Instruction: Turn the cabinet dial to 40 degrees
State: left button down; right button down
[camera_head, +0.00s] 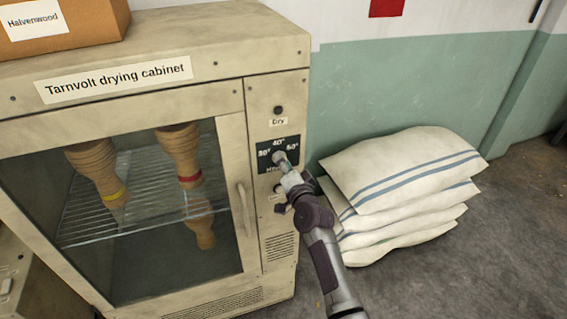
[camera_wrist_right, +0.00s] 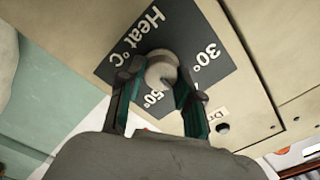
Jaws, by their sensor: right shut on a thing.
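The cabinet dial (camera_head: 278,157) is a pale round knob on a dark plate marked 30°, 40° and 50° on the front of the drying cabinet (camera_head: 200,45). In the right wrist view the dial (camera_wrist_right: 158,66) sits between the two green-and-black fingers of my right gripper (camera_wrist_right: 157,88), which is shut on it. In the head view my right gripper (camera_head: 286,168) reaches the dial from below and partly covers it and the plate. I cannot tell which mark the dial points to. My left gripper is not in view.
The door handle (camera_head: 243,208) is left of the control panel. Several white sacks (camera_head: 400,165) are stacked right of the cabinet. A cardboard box (camera_head: 85,20) sits on top.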

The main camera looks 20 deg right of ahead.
jog(key=shift+r, duration=0.1)
jog(key=c, duration=0.8)
grip_release()
jog(key=shift+w, duration=0.1)
jog(key=s, duration=1.2)
jog(key=shift+d, duration=0.25)
